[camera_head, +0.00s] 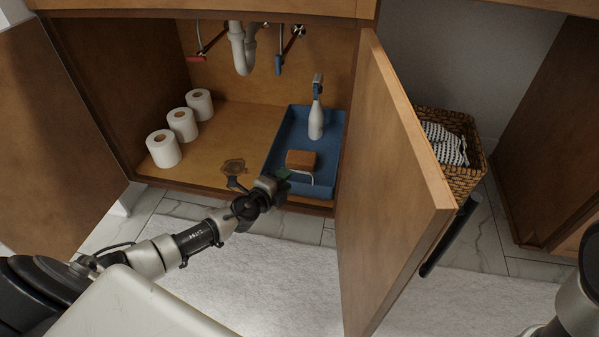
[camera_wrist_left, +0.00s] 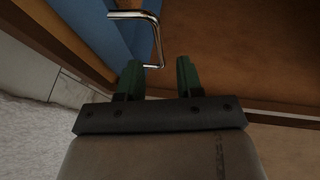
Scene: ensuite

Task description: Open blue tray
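The blue tray (camera_head: 275,148) lies on the floor of the open under-sink cabinet, on its right side. A shiny metal bar handle (camera_wrist_left: 138,14) is on its front; in the head view this handle (camera_head: 311,177) shows pale, just right of my gripper. My left gripper (camera_head: 284,174) is at the tray's front edge. In the left wrist view my left gripper (camera_wrist_left: 159,76) is open with green fingertips apart; the handle's bent end reaches toward the gap between them. I cannot tell whether they touch. My right gripper is out of view.
A spray bottle (camera_head: 316,121) and a brown block (camera_head: 300,159) are in the tray. Several toilet rolls (camera_head: 182,125) stand on the left. The open right door (camera_head: 385,185) stands close beside the tray. Pipes (camera_head: 240,50) hang above. A wicker basket (camera_head: 462,180) is beyond the door.

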